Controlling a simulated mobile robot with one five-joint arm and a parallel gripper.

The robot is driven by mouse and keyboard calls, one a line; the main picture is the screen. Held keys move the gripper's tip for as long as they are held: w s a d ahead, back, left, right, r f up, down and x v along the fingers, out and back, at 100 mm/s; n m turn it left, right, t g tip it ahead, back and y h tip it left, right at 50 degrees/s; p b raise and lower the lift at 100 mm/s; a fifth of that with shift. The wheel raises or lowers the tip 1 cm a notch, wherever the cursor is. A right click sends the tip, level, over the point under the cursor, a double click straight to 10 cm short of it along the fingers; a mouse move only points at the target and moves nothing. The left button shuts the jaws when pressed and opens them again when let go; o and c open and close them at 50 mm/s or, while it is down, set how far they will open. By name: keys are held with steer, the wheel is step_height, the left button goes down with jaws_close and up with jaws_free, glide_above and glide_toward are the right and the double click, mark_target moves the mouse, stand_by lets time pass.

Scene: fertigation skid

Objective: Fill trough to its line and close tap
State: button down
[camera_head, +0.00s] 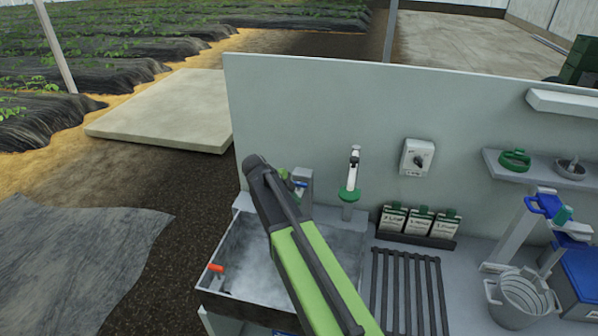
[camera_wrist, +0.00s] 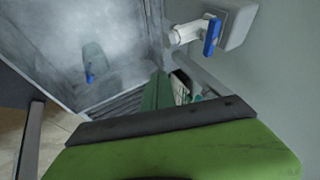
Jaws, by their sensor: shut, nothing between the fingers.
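The grey trough (camera_head: 212,278) stands at the left end of the bench, with an orange-red handle at its left front. Its inside looks pale and cloudy; I cannot make out the line or the water level. The tap (camera_head: 301,183) is on the panel behind the trough, partly covered by my arm. In the wrist view the tap (camera_wrist: 186,33) has a white spout and a blue lever (camera_wrist: 211,37); I see no clear stream. My gripper (camera_wrist: 165,120) is shut and empty, apart from the tap. Its fingertips are not clearly visible.
A white fitting with a green collar (camera_head: 349,192) stands right of the tap. A switch box (camera_head: 416,157) is on the panel, with several cartons (camera_head: 419,221) below. A black slatted rack (camera_head: 407,290), grey bucket (camera_head: 523,298) and blue box (camera_head: 580,277) stand to the right.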

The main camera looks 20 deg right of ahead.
mark_target(298, 186)
steer(key=w+a+r+p, duration=0.2)
steer(key=a+r+p, duration=0.25)
steer(key=r, duration=0.25)
steer(key=shift+n, duration=0.4)
steer(key=w+d+f+b, duration=0.4)
steer(key=d+f+b, duration=0.1)
steer(key=w+d+f+b, duration=0.1)
steer(key=d+f+b, duration=0.2)
steer(key=shift+w, duration=0.4)
